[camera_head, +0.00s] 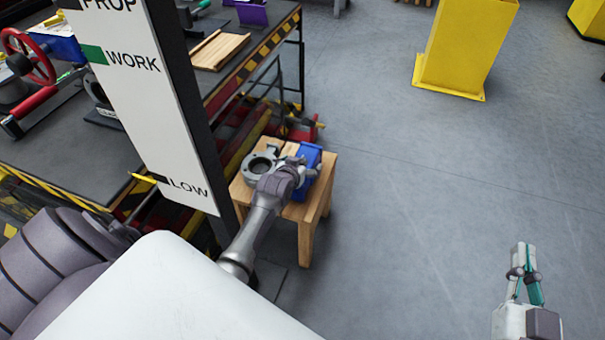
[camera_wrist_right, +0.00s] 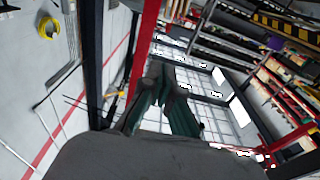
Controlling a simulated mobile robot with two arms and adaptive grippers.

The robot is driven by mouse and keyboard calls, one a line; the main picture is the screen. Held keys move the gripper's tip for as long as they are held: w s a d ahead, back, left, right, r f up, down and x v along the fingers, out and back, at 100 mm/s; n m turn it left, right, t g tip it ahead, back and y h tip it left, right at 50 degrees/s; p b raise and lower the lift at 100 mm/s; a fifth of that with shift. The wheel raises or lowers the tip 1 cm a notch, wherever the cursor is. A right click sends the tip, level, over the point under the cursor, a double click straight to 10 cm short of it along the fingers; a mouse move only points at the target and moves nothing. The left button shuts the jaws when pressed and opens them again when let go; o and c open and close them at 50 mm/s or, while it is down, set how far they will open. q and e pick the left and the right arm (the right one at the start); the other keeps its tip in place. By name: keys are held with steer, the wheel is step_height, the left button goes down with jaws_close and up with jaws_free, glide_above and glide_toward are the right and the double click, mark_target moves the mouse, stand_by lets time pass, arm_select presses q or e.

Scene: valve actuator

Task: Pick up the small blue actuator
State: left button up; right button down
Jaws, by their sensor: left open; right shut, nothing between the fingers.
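The small blue actuator (camera_head: 313,153) sits on a small wooden stool (camera_head: 295,212), at its back right part. My left gripper (camera_head: 299,166) is open right at the actuator, and it hides part of it. I cannot tell whether the fingers touch it or surround it. My right gripper (camera_head: 522,268) is shut and empty over bare floor at the lower right. Its greenish fingers also show in the right wrist view (camera_wrist_right: 163,105), with nothing between them.
A grey metal valve body (camera_head: 259,165) lies on the stool, left of the actuator. A yellow post (camera_head: 465,45) stands at the back. The floor on the right is clear.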

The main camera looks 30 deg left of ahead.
arm_select(q)
steer(key=shift+w+a+f, duration=0.1)
steer(key=shift+w+f, duration=0.15)
steer(key=shift+w, duration=0.2)
steer(key=c, duration=1.8)
steer(key=shift+o, duration=0.2)
steer(key=shift+w+r, duration=0.15)
steer(key=shift+r, duration=0.1)
arm_select(e)
step_height(320, 180, up, 2)
steer(key=shift+s+a+r+t, duration=0.1)
steer(key=shift+a+r+t, duration=0.05)
steer(key=shift+t, duration=0.65)
